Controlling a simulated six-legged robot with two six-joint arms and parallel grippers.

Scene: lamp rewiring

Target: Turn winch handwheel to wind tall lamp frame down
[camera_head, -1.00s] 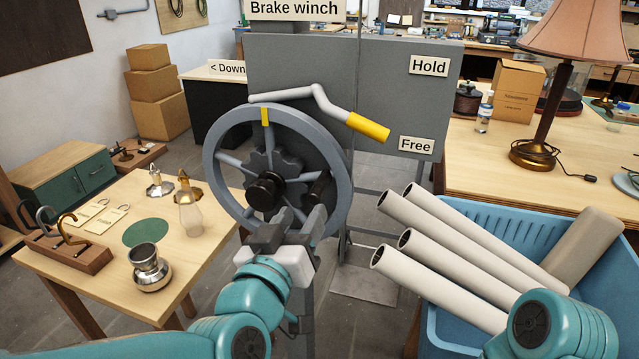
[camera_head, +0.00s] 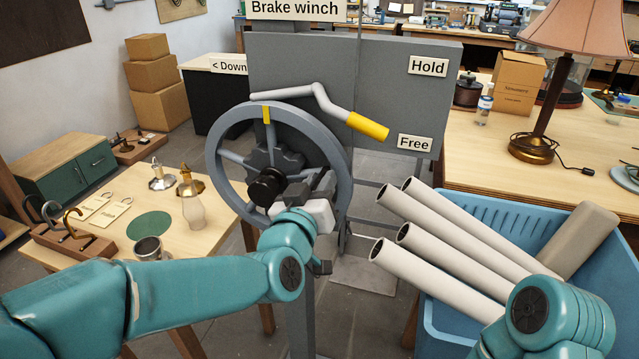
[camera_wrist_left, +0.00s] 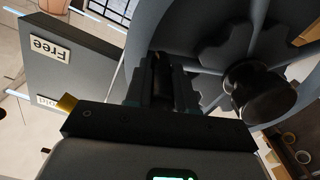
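The grey winch handwheel (camera_head: 217,160) stands upright in front of the grey brake winch panel (camera_head: 400,110), with a yellow mark (camera_head: 266,115) at its top. In the left wrist view its dark hub (camera_wrist_left: 255,92) is right of the fingers. My left gripper (camera_head: 311,186) is at the wheel's lower right, its fingers closed on either side of the dark crank handle (camera_wrist_left: 160,82). The handle is mostly hidden in the head view. My right gripper is out of view.
A blue crate (camera_head: 433,318) with pale tubes (camera_head: 450,250) stands at the right. A small table (camera_head: 110,235) with hooks, lamp parts and a metal cup (camera_head: 149,249) is at the left. A lamp (camera_head: 545,110) stands on the right bench.

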